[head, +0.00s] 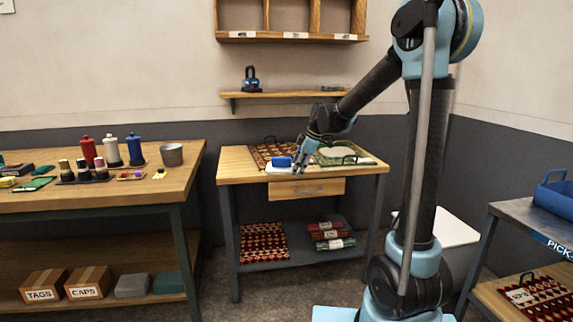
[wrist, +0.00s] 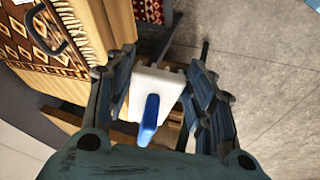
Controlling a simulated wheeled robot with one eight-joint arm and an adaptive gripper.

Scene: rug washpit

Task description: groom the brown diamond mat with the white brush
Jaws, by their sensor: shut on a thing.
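The white brush (wrist: 157,90), a white block with a blue handle (wrist: 149,122), sits between the fingers of my gripper (wrist: 160,80) in the wrist view. My gripper is shut on it. In the head view my gripper (head: 303,160) is at the front of the small wooden table, and the brush's blue part (head: 282,162) shows beside the fingers. The brown diamond mat (head: 262,152) lies on the table's back left, behind the brush. It also shows at the upper left of the wrist view (wrist: 82,35), apart from the brush. The bristles are hidden.
A shelf (head: 285,95) hangs above. A long bench (head: 100,196) with bottles stands left, a cart (head: 520,219) right. Folded rugs (head: 330,236) lie below.

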